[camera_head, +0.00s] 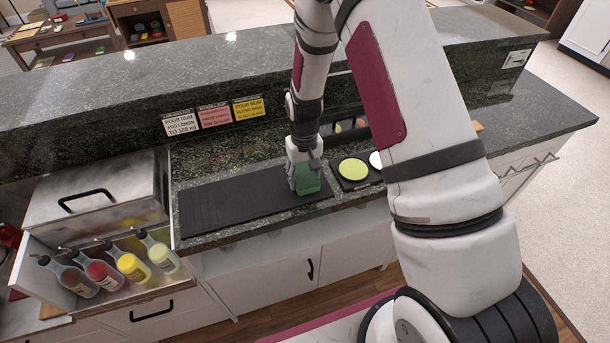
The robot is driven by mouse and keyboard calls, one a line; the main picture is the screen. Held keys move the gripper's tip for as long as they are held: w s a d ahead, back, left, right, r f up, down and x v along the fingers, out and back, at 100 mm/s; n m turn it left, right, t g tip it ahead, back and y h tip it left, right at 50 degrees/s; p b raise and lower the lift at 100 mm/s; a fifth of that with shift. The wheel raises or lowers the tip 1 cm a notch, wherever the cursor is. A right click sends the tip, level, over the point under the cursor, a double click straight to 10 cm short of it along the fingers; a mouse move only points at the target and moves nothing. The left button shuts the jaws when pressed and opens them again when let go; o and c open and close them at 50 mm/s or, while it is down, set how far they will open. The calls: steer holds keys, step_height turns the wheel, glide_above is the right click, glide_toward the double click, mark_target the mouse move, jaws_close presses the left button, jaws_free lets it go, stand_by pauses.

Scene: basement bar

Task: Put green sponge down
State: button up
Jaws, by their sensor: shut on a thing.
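The green sponge (308,181) is in my gripper (305,177), which is shut on it. The gripper points down over the right end of a black ribbed mat (235,203) on the dark granite counter. The sponge is at or just above the mat; I cannot tell whether it touches. The fingers partly hide the sponge.
A black tray with a lime-green disc (353,169) lies right of the sponge. Several bottles (132,266) stand in a steel well at the left, near a steel lid (95,195). Recipe notes (214,115) are on the raised ledge behind. The mat's left part is clear.

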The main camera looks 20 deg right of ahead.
steer(key=shift+f, duration=0.3)
steer(key=o, duration=1.2)
steer(key=shift+o, duration=0.2)
steer(key=shift+r, duration=0.1)
step_height(320, 180, up, 12)
steer(key=b, duration=0.2)
step_height(320, 180, up, 17)
steer(key=t, duration=0.3)
glide_above(304, 174)
steer(key=s, duration=0.8)
steer(key=s+r+t, duration=0.1)
steer(key=s+r, duration=0.3)
steer(key=s, duration=0.4)
steer(key=s+r+t, duration=0.1)
steer(key=s+r, duration=0.3)
steer(key=s, duration=0.4)
steer(key=shift+t, duration=0.3)
